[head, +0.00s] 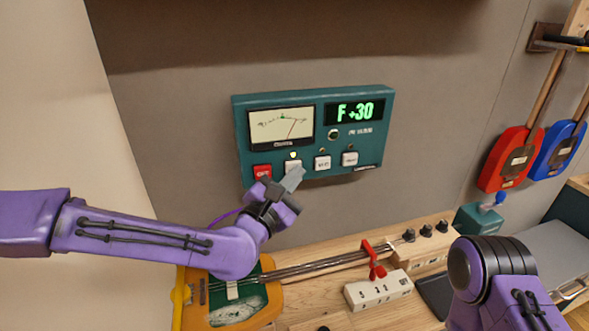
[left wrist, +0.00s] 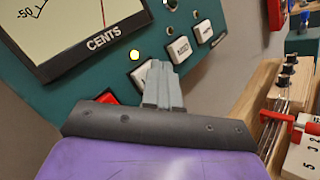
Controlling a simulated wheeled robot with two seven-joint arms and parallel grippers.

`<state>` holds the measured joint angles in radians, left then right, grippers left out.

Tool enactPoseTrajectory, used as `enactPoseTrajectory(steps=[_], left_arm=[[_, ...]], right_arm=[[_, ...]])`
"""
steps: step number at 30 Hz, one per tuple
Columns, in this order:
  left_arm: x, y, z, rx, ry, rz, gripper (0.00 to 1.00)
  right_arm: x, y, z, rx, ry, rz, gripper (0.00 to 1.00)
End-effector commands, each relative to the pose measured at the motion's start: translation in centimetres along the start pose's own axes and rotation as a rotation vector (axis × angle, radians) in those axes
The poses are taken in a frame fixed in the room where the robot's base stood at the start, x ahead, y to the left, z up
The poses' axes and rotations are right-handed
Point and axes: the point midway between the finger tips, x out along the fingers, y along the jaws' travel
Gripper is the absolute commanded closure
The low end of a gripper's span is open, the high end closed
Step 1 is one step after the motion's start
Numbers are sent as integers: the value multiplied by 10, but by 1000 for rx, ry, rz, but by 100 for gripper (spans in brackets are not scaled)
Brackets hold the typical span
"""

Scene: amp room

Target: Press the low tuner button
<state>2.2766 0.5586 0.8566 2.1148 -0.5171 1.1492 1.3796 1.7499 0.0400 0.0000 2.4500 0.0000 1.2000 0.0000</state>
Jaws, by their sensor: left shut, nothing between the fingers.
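The green tuner box (head: 310,98) hangs on the wall with a needle meter, a display reading "F +30" and a row of buttons. A red button (head: 262,171) is at the left of the row. The first white button (head: 292,165), probably the low one, has a lit lamp above it. Its label is hidden behind my left gripper (head: 294,177), which is shut and empty with its tips at the button's lower part. In the left wrist view that button (left wrist: 139,75) is partly covered by the fingertips (left wrist: 160,72). I cannot tell whether they touch. My right gripper is out of view.
Two more white buttons (head: 322,162) (head: 350,158) sit to the right. Below is a wooden bench with a stringed instrument (head: 238,304), a red clamp (head: 375,262) and a white numbered block (head: 378,290).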

Motion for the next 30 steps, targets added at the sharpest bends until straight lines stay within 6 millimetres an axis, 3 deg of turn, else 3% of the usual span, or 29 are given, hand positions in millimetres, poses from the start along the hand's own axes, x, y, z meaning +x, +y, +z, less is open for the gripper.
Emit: enactPoseTrajectory(steps=[17,30], left_arm=[[-12,-9,8,0,-1,-1,100],[-41,-31,29,-1,-2,-1,100]], right_arm=[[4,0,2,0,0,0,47],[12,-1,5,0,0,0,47]])
